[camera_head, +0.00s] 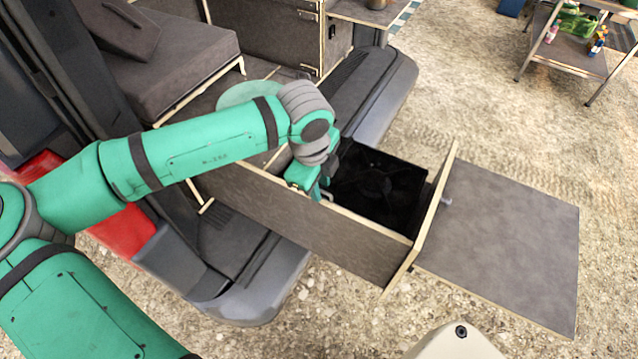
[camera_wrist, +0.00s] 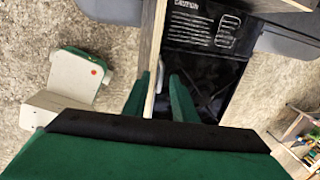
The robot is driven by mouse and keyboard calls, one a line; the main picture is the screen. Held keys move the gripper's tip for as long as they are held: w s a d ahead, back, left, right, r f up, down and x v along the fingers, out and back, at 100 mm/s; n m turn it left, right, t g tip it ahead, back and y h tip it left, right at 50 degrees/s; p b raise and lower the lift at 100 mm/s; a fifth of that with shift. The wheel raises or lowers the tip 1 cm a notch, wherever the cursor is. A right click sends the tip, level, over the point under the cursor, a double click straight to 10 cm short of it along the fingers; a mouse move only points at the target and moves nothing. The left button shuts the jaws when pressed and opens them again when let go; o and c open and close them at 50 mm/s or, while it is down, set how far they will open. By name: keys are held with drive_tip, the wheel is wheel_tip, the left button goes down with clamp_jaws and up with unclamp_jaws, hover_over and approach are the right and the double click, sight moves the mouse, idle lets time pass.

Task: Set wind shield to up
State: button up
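A black unit (camera_head: 378,185), which appears to be the stove with its wind shield, sits inside the pulled-out drawer. In the wrist view a black panel with white "CAUTION" print (camera_wrist: 203,28) shows at its far end. I cannot tell whether this panel is the wind shield, or whether it lies flat or stands. My gripper (camera_head: 322,190) is at the drawer's long side wall, beside the black unit. In the wrist view its green fingers (camera_wrist: 160,98) are apart, with the wall's edge and a small pale metal piece between them. Contact is unclear.
The drawer's side wall (camera_head: 300,222) and front panel (camera_head: 424,222) enclose the black unit. A grey flat board (camera_head: 510,245) extends beyond the front. The van bumper (camera_head: 385,95) and a cushioned bench (camera_head: 165,62) are behind. A small shelf table (camera_head: 570,55) stands on open gravel, far right.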

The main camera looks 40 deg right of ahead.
drive_tip(key=shift+d, duration=0.1)
drive_tip(key=shift+s, duration=0.1)
drive_tip(key=shift+c, duration=0.6)
clamp_jaws()
drive_tip(key=shift+w, duration=0.3)
drive_tip(key=shift+a, duration=0.2)
drive_tip(key=shift+d, duration=0.1)
